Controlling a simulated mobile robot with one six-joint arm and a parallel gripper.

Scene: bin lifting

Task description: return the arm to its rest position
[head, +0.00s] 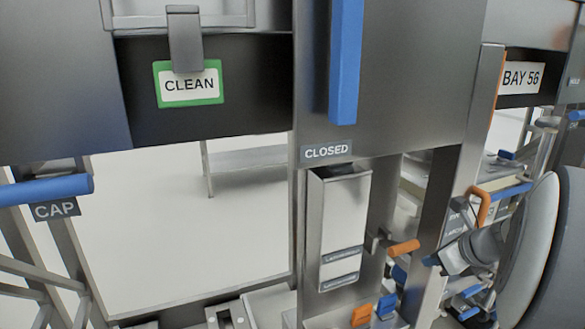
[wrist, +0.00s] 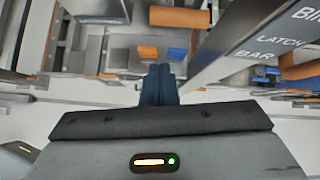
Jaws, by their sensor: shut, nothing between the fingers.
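My gripper (wrist: 159,84) shows in the wrist view as two dark blue fingers pressed together, shut and empty. They point away from the camera toward a grey fixture with an orange block (wrist: 147,53) and a blue block (wrist: 178,53). No contact with either block can be seen. In the head view my arm (head: 480,248) reaches in from the right edge. Its end is small and partly lost among the metal parts there, right of a steel post.
A blue vertical bar (head: 345,60) hangs above a "CLOSED" label (head: 326,152). A "CLEAN" sign (head: 188,84) is at upper left, a blue "CAP" handle (head: 45,190) at left. A steel post (head: 470,130) stands close to my arm. An orange handle (head: 404,247) sticks out nearby.

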